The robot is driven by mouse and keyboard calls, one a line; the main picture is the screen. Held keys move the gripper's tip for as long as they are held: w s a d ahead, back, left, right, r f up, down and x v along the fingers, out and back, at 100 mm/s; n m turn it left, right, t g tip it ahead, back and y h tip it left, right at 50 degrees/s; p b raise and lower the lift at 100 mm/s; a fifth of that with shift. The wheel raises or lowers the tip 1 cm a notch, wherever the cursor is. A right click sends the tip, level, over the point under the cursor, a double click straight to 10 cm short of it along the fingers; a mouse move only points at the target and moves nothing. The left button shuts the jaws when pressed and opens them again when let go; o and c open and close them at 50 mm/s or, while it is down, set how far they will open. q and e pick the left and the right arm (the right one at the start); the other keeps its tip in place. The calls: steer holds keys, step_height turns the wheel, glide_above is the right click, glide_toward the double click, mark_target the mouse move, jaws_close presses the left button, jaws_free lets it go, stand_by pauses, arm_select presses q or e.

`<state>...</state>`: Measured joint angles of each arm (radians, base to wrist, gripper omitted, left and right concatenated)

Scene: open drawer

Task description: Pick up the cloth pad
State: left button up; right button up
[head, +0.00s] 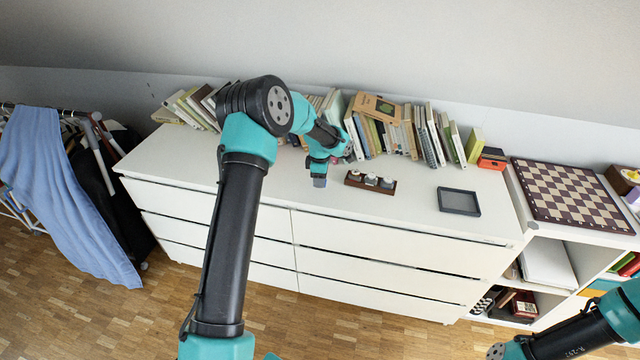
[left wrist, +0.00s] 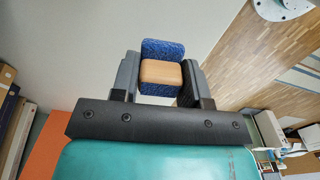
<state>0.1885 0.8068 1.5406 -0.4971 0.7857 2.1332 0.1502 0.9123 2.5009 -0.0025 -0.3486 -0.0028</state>
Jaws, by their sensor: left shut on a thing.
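The cloth pad (left wrist: 163,48) shows in the left wrist view as a block with blue speckled fabric and a plain tan part. My left gripper (left wrist: 160,72) is shut on it, with a dark finger on each side. In the head view my left gripper (head: 319,178) is over the white dresser top, left of a small dark wooden holder. I cannot make out the pad in that view. Part of my right arm shows at the lower right of the head view, but its gripper does not.
The white dresser (head: 400,240) has a row of books (head: 385,125) along its back. The wooden holder (head: 370,182) with small round pieces and a grey tray (head: 459,201) are on top. A chessboard (head: 570,194) lies at right. Clear dresser top surrounds the tray.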

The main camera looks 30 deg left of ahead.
arm_select(q)
steer(key=s+d+r, duration=0.1)
steer(key=s+d, duration=0.7)
steer(key=s, duration=0.5)
steer(key=shift+s+r, duration=0.15)
steer(key=shift+s, duration=0.1)
steer(key=shift+d, duration=0.1)
